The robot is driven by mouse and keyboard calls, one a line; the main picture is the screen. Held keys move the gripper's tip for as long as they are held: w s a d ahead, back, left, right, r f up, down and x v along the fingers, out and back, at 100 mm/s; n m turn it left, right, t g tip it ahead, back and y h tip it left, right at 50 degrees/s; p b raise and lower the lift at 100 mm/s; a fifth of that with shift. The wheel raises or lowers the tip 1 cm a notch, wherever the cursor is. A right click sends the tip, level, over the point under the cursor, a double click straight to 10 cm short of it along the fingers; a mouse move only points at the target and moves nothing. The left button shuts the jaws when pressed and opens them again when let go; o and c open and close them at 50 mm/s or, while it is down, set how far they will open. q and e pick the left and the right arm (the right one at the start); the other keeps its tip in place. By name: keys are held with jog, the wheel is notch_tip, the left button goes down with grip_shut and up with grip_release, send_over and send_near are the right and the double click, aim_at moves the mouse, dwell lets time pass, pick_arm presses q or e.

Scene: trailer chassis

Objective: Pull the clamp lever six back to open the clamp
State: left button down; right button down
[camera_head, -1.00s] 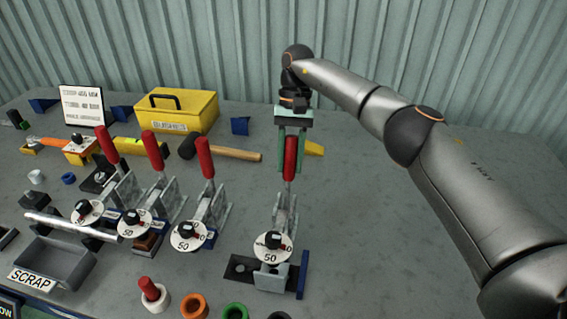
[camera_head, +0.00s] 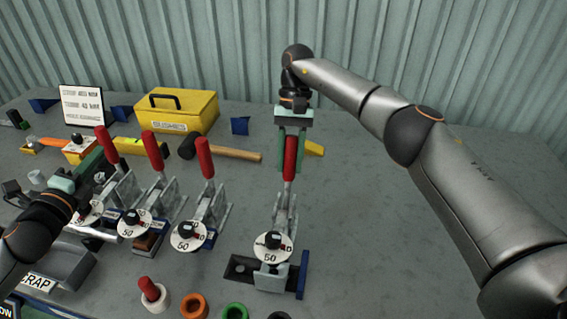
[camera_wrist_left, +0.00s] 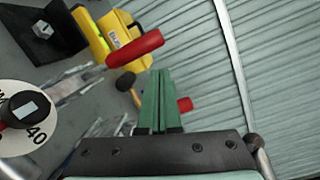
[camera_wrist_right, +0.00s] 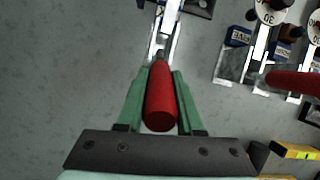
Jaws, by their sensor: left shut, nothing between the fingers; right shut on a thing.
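Several toggle clamps with upright red handles stand on the grey table, each with a white dial marked 50 or similar. My right gripper (camera_head: 290,158) is shut on the red handle (camera_wrist_right: 160,98) of the rightmost clamp (camera_head: 275,245), which stands upright. The handle sits between the green fingers in the right wrist view. My left gripper (camera_head: 95,163) is shut and empty, close to the leftmost red handle (camera_head: 107,144); a red handle (camera_wrist_left: 135,47) also shows beside its fingers in the left wrist view. I cannot read which clamp is numbered six.
Two more red-handled clamps (camera_head: 153,150) (camera_head: 205,158) stand between my grippers. A yellow toolbox (camera_head: 190,112), a hammer (camera_head: 235,153) and a sign (camera_head: 82,105) are behind. A grey scrap bin (camera_head: 75,268) and coloured rings (camera_head: 194,305) lie in front. The table's right side is clear.

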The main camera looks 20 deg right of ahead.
jog(key=shift+r, duration=0.1)
pick_arm(q)
jog(key=s+d, duration=0.3)
jog(key=d, duration=0.3)
jog(key=s+d+n+g, duration=0.1)
jog(key=s+d, duration=0.3)
jog(key=d, duration=0.3)
jog(key=s+d+r+n+g+h, duration=0.1)
jog(key=s+d, duration=0.3)
jog(key=d, duration=0.2)
jog(key=shift+d, duration=0.2)
jog(key=g+h, duration=0.1)
jog(key=g, duration=0.3)
send_near(288, 160)
jog(key=shift+m, duration=0.4)
jog(key=x, duration=0.7)
